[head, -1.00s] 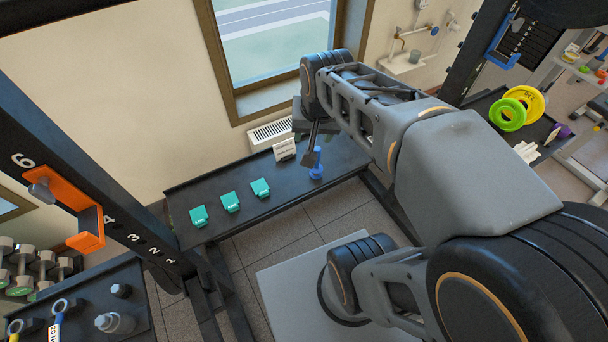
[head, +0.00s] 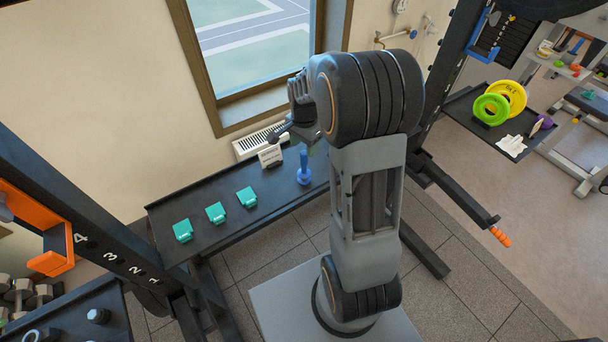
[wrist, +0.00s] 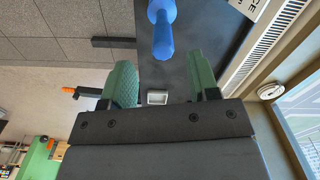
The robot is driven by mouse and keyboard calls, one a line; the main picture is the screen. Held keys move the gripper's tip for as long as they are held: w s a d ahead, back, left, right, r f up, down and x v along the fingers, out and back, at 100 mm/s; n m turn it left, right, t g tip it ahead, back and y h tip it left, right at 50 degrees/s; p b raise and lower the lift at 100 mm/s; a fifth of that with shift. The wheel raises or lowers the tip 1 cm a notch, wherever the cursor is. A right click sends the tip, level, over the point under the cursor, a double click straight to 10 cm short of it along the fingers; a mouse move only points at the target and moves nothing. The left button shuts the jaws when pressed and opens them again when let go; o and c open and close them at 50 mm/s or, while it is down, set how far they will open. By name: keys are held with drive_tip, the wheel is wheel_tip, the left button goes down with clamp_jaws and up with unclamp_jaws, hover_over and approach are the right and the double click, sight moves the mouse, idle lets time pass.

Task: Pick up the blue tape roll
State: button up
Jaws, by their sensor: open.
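I make out no clear tape roll. A blue dumbbell-shaped object (head: 304,168) stands upright on the dark bench in the head view, narrow in the middle and wider at its ends. In the wrist view the blue object (wrist: 162,28) is at the top centre, partly cut off, beyond the fingertips. My gripper (wrist: 160,68) shows its two green fingers spread apart with nothing between them. In the head view my gripper is small, behind my arm, near the white sign; its fingers are hard to make out there.
The dark bench (head: 225,241) also holds three teal blocks (head: 215,213) left of the blue object and a white sign (head: 270,156) behind it. A radiator (head: 258,140) and window are close behind. A black rack upright (head: 95,215) stands at left.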

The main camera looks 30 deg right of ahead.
sight(304, 153)
drive_tip(key=shift+w+f+p, duration=0.15)
drive_tip(key=shift+f+p, duration=0.45)
drive_tip(key=shift+f, duration=2.7)
drive_tip(key=shift+c, duration=0.3)
clamp_jaws()
